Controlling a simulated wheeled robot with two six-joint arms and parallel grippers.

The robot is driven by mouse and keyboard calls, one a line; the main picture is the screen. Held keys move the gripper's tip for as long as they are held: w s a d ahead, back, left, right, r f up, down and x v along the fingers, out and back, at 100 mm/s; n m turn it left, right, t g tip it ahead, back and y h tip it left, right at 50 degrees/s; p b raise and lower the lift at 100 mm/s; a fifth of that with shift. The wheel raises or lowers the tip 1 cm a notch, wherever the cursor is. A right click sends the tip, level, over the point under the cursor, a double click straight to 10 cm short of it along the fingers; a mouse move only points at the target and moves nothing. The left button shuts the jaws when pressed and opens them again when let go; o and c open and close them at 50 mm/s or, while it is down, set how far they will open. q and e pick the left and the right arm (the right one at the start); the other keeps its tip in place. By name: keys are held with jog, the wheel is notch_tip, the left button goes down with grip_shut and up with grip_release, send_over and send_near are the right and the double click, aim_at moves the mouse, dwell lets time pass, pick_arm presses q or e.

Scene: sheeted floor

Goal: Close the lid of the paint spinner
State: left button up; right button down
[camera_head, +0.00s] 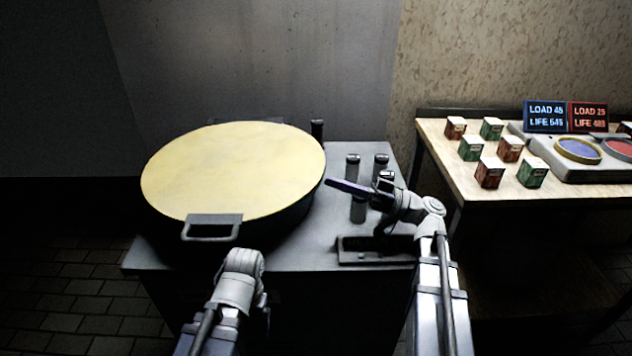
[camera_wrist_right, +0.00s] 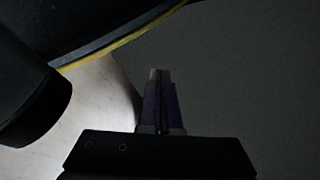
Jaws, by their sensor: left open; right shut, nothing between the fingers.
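The paint spinner is a wide dark round drum (camera_head: 292,222) on a grey stand, with a broad pale-yellow disc-shaped lid (camera_head: 235,168) across its top. A grey handle (camera_head: 212,227) sticks out at the lid's near edge. I cannot tell whether a gap remains under the lid. My left gripper (camera_head: 240,265) is low in front of the drum, near the handle; its fingers are hidden. My right gripper (camera_head: 345,187) is shut and empty, pointing left just beside the lid's right edge. Its closed fingers (camera_wrist_right: 160,100) show in the right wrist view, with a yellow edge (camera_wrist_right: 125,40) beyond.
Several dark-capped cylinders (camera_head: 352,165) and a small open tray (camera_head: 355,250) are on the stand right of the drum, close to my right arm. A side table (camera_head: 450,180) at the right holds small boxes (camera_head: 490,172) and two signs (camera_head: 565,116).

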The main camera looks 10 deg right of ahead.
jog(key=s+d, duration=0.3)
jog(key=d, duration=0.7)
jog(key=shift+s, duration=0.25)
jog(key=shift+r, duration=0.1)
